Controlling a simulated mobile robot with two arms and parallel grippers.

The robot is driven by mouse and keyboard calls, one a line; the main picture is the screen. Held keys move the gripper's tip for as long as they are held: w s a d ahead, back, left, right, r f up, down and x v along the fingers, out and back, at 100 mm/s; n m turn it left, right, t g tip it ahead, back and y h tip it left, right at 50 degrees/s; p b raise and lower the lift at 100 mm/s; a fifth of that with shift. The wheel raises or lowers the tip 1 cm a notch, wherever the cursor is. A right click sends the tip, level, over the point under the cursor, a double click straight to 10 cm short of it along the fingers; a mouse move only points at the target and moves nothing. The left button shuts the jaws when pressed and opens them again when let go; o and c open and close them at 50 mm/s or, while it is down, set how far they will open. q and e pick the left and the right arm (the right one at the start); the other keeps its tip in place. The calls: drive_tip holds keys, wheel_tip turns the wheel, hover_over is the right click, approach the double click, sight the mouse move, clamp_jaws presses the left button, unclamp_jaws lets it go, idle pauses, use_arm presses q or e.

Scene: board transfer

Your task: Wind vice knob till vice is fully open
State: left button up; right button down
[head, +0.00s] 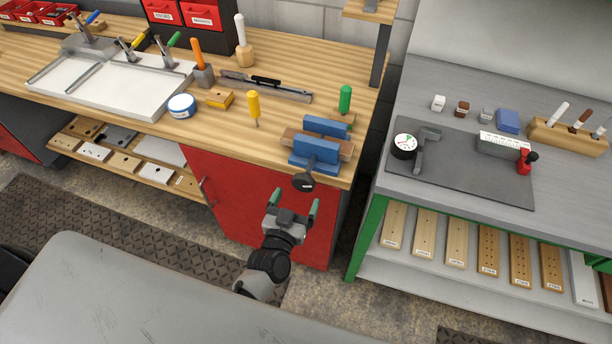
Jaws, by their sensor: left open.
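The blue vice (318,150) sits at the right front corner of the wooden workbench (335,60). Its dark round knob (303,182) sticks out past the bench's front edge. A wooden piece lies at the vice jaws; I cannot tell how far apart the jaws are. My left gripper (294,208) is open and empty, with green-tipped fingers. It is in front of the red cabinet, just below the knob in the picture and apart from it. My right gripper is not in view.
A green-handled tool (345,99) stands behind the vice, and a yellow screwdriver (254,108) is to its left. A red cabinet (245,195) is below the bench. A grey table (470,165) with a dark mat stands to the right, across a narrow gap. A grey surface fills the lower left.

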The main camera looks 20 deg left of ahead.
sight(302, 187)
use_arm(q)
drive_tip(key=w, duration=0.6)
drive_tip(key=shift+p, duration=0.35)
drive_tip(key=shift+w+d, duration=0.1)
drive_tip(key=shift+w, duration=0.6)
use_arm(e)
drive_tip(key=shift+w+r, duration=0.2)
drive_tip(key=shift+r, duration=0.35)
use_arm(q)
drive_tip(key=c, duration=0.9)
drive_tip(key=shift+f, duration=0.1)
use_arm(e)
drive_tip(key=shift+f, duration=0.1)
